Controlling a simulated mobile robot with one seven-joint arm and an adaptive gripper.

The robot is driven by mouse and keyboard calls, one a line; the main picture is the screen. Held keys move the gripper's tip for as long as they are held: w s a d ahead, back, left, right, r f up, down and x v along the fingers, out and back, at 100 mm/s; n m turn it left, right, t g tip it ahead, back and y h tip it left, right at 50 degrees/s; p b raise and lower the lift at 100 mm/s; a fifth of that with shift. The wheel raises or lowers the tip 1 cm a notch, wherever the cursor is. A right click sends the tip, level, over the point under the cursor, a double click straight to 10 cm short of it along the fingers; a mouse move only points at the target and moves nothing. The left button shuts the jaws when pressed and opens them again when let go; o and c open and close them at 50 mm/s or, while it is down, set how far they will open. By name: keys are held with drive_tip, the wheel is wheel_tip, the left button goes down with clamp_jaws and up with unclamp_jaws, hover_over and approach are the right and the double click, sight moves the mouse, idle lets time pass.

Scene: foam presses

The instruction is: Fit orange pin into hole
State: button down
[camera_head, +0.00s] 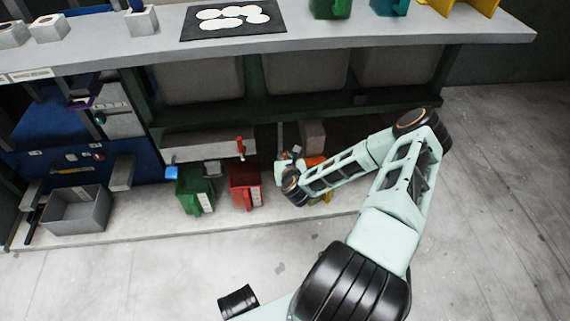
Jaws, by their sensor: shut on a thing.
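My gripper (284,162) is low at the lower shelf, beyond my wrist and right of the red bin. It is small in view and partly covered by my wrist. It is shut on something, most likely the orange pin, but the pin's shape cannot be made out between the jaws. An orange patch (314,161) shows just right of the gripper, behind my arm; I cannot tell whether it is pin or bin. The hole cannot be picked out.
A red bin (245,186) and a green bin (195,190) stand left of the gripper. A red upright piece (240,148) rises above the red bin. A grey box (78,210) sits farther left. The worktop (350,29) overhangs the shelf. The floor at right is clear.

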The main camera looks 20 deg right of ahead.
drive_tip(key=shift+w+d+f, duration=0.15)
drive_tip(key=shift+w+f, duration=0.1)
drive_tip(key=shift+f, duration=0.15)
drive_tip(key=shift+w+f+b, duration=0.1)
drive_tip(key=shift+f+b, duration=0.65)
drive_tip(key=shift+f, duration=0.75)
drive_tip(key=shift+f, duration=0.15)
drive_tip(key=c, duration=2)
unclamp_jaws()
